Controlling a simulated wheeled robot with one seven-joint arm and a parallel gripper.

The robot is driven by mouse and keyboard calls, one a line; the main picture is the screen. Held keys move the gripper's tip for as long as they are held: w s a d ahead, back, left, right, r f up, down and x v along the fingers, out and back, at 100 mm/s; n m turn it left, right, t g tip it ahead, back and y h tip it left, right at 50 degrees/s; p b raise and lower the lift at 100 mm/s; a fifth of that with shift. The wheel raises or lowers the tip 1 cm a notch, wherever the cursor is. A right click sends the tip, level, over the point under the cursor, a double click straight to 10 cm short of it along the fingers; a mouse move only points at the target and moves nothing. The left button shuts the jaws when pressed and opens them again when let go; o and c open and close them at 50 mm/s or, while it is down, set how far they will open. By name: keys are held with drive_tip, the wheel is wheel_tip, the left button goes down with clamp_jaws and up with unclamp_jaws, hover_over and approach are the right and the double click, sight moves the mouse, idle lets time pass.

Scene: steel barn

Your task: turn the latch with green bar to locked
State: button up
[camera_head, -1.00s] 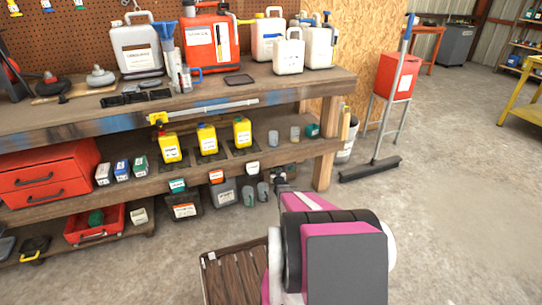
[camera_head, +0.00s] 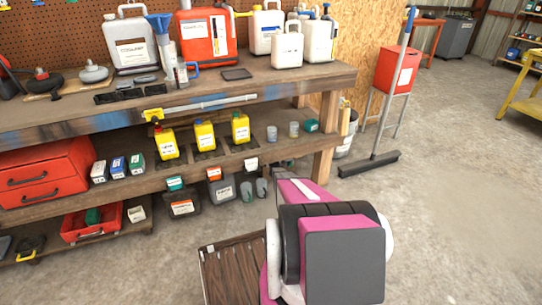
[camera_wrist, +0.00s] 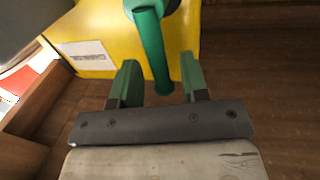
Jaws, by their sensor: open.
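In the wrist view a green bar (camera_wrist: 152,50) stands out in front of a yellow body (camera_wrist: 212,38) with a white label (camera_wrist: 88,57). My gripper (camera_wrist: 160,82) is open, with one green finger on each side of the bar's lower end. Gaps show between the bar and both fingers, and I cannot tell whether either touches it. In the head view my arm covers the gripper, and I cannot make out the latch.
A wooden workbench (camera_head: 280,88) carries jugs and tools, with yellow bottles (camera_head: 205,136) on the shelf below. A wooden crate (camera_head: 232,270) stands on the floor beside my arm. A broom (camera_head: 370,164) leans at the right.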

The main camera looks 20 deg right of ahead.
drive_tip(key=shift+w, duration=0.55)
clamp_jaws()
